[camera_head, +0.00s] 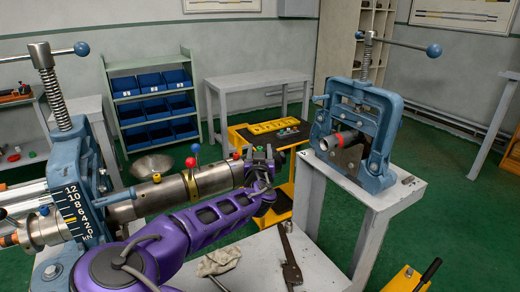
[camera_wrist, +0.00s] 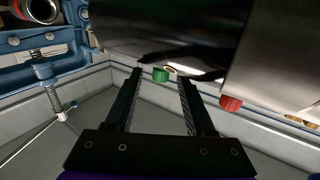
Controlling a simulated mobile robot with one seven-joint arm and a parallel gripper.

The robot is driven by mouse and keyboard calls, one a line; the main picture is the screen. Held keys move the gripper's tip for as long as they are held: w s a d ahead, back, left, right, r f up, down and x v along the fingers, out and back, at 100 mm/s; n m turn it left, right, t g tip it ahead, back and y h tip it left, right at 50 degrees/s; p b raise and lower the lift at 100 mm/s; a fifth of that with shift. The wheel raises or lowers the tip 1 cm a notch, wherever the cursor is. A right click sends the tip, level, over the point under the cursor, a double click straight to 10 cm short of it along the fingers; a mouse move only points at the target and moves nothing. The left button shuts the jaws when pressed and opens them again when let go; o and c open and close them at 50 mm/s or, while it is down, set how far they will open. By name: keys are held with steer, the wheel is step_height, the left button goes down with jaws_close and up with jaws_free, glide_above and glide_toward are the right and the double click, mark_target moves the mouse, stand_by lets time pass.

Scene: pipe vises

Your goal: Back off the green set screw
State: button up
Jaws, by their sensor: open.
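The green set screw (camera_wrist: 160,75) shows in the wrist view as a small green knob on the underside of a dark, shiny pipe surface (camera_wrist: 170,30). My gripper (camera_wrist: 158,80) is open, with the two fingertips to the left and right of the green knob; I cannot tell whether either touches it. A red set screw (camera_wrist: 230,103) sits to the right, outside the fingers. In the head view the long pipe (camera_head: 145,200) carries red, blue and yellow knobs, and my gripper (camera_head: 262,165) is by its far end.
A blue vise (camera_head: 80,180) holds the pipe at the left. A second blue vise (camera_head: 360,130) with a short pipe stands on a grey table (camera_head: 405,195) at the right. A wrench (camera_head: 290,265) and a rag (camera_head: 218,262) lie on the near bench (camera_head: 325,265). A yellow cart (camera_head: 243,133) stands behind.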

steer(key=shift+w+a, duration=0.1)
steer(key=shift+w, duration=0.65)
steer(key=shift+c, duration=0.2)
jaws_close()
